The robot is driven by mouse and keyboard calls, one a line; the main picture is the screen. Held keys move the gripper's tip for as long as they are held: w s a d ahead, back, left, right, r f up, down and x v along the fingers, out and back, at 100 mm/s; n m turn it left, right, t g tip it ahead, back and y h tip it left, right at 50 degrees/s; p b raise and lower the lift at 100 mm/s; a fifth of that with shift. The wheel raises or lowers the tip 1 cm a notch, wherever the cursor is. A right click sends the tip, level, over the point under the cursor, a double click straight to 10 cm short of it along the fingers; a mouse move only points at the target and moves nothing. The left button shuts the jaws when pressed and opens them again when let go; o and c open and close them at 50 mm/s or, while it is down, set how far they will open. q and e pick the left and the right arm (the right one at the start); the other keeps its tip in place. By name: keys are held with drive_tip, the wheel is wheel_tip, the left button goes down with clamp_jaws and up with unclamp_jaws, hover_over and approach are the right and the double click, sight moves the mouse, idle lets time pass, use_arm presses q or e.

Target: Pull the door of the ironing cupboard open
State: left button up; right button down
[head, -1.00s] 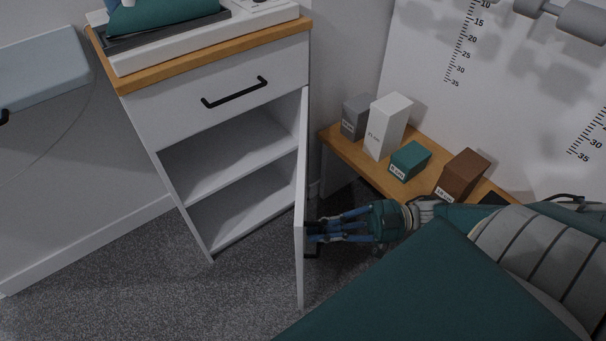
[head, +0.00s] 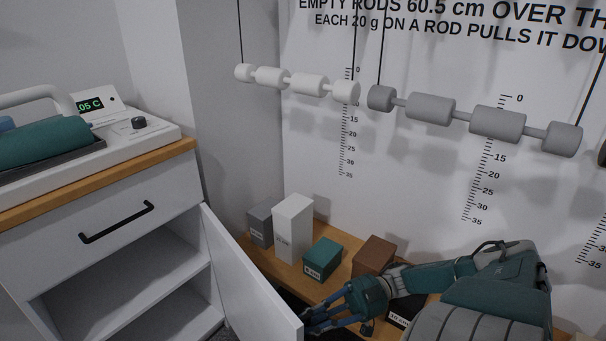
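The white cupboard (head: 28,264) stands at the left, with a drawer above an open, empty compartment with a shelf. Its door (head: 246,282) stands open, hinged at the compartment's right side, and its inner face shows. My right gripper (head: 312,322) is low in the picture, at the outer side of the door near its free edge. Its blue fingers point left at the door. The door's handle is hidden now, and the fingertips are partly hidden, so I cannot tell whether they grip anything. My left gripper is out of view.
A wooden bench (head: 275,264) behind the door carries several labelled blocks, close to my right arm. Rods with white and grey weights (head: 430,108) hang at the wall. A device with a display (head: 90,106) sits on the cupboard top.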

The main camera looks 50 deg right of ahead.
drive_tip(key=shift+s, duration=0.1)
drive_tip(key=c, duration=1.8)
unclamp_jaws()
drive_tip(key=shift+o, duration=0.2)
drive_tip(key=shift+r, duration=0.1)
wheel_tip(320, 180, up, 9)
drive_tip(key=shift+s+a+f, duration=0.1)
drive_tip(key=shift+r, duration=0.5)
drive_tip(key=shift+c, duration=0.5)
